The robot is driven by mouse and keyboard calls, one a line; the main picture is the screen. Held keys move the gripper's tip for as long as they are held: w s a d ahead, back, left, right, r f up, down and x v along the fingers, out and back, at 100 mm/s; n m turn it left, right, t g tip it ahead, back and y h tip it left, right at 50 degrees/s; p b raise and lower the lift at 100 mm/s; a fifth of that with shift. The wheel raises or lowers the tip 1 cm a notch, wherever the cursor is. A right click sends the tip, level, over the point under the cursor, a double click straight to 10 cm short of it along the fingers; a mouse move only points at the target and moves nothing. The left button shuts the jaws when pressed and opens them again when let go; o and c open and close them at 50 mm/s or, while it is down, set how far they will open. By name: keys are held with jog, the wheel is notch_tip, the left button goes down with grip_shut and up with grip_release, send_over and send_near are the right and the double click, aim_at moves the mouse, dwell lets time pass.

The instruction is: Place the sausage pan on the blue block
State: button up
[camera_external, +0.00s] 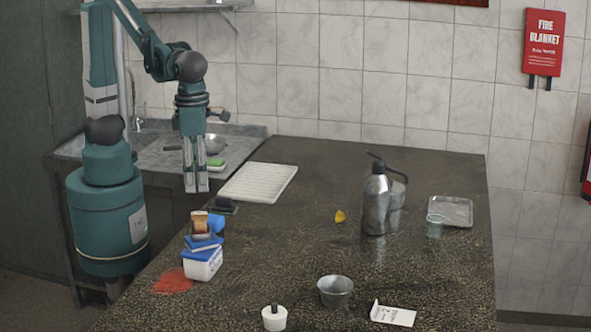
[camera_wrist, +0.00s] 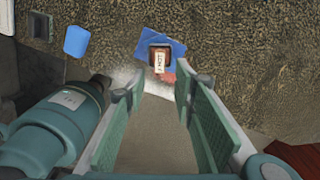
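A small brown, squarish item with a pale strip on it, which may be the sausage pan (camera_external: 199,222), sits on a blue piece above a white tub at the counter's left edge. It also shows in the wrist view (camera_wrist: 160,59), with blue around it. A plain blue block (camera_external: 217,223) stands just right of it, partly hidden; the wrist view shows it at upper left (camera_wrist: 76,41). My gripper (camera_external: 196,190) points down, above and behind these things, near the counter's left edge. Its fingers are apart with nothing between them in the wrist view (camera_wrist: 158,88).
A white tub (camera_external: 203,265) and red patch (camera_external: 173,281) are in front. A dark item (camera_external: 225,206) and white ribbed tray (camera_external: 258,182) lie behind. The counter's middle is mostly clear.

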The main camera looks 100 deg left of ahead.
jog(key=s+a+r+n+t, duration=0.2)
jog(key=s+a+n, duration=0.1)
jog(key=a+n, duration=0.6)
jog(key=s+a+r+n+t, duration=0.1)
jog(key=s+a+n+t, duration=0.1)
jog(key=a+n, duration=0.8)
jog(key=s+a+r+n+t, duration=0.2)
jog(key=s+a+n+t, duration=0.1)
jog(key=a+n, duration=0.7)
jog(key=shift+s+a+r+n, duration=0.3)
jog(key=shift+s+n, duration=0.1)
jog(key=shift+n, duration=0.8)
